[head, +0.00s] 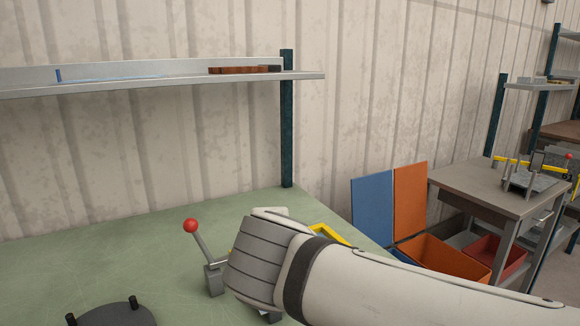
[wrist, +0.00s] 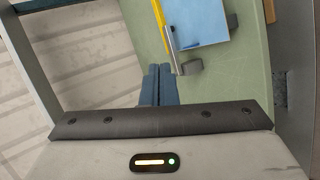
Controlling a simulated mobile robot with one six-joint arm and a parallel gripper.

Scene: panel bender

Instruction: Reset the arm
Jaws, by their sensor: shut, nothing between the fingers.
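My arm (head: 370,285) reaches in from the lower right of the head view over the green table. Its rounded grey end hides the fingers there. In the wrist view my gripper (wrist: 159,72) shows as two blue-grey fingers close together, shut and empty. Beyond the fingertips, a blue sheet (wrist: 198,20) lies beside a yellow bar (wrist: 160,18). The bender's lever with a red knob (head: 191,226) stands just left of my arm, and part of a yellow frame (head: 330,233) shows behind it.
The green table (head: 130,240) is mostly clear at the left, with a dark round plate with pegs (head: 112,314) at its front. A wall shelf (head: 150,82) hangs above. Blue and orange bins (head: 440,258) and a grey side table (head: 480,187) stand at the right.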

